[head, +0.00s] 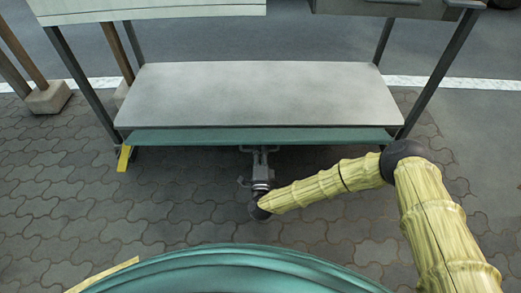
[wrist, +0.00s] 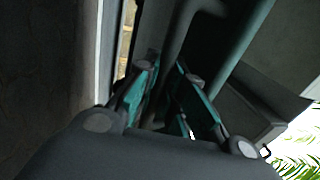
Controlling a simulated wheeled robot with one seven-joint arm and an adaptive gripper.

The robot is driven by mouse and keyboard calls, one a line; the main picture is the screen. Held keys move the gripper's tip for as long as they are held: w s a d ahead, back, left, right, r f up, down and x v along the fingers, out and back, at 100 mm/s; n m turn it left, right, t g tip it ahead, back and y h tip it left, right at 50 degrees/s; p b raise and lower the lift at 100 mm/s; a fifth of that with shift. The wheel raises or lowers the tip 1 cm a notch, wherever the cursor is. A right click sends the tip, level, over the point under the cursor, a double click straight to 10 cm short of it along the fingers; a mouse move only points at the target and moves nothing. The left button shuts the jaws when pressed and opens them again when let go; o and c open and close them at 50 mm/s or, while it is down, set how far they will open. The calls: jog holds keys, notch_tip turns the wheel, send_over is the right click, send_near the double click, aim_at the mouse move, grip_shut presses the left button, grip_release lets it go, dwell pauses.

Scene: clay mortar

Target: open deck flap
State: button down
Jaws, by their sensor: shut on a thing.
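A wide grey flap-like panel (head: 255,92) lies flat in the head view, between the dark legs of a stand. A thin teal board (head: 210,139) shows just below its front edge. My gripper (head: 261,160) is at the middle of that front edge, reaching in from the near side. In the wrist view my gripper (wrist: 172,82) has its teal-padded fingers close around a dark grey bar (wrist: 177,38), and it is shut on it. The place where the bar joins the panel is hidden in the dark.
Dark posts (head: 437,75) stand at both sides of the panel. A yellow piece (head: 124,158) is at its left front corner. A wooden post in a concrete block (head: 48,97) stands at left. The paved ground (head: 175,205) in front is mostly clear.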

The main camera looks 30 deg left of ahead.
jog(key=c, duration=1.5)
grip_release()
jog(key=shift+s, duration=0.15)
jog(key=v, duration=1.1)
jog(key=shift+s+d, duration=0.2)
jog(key=shift+s, duration=0.15)
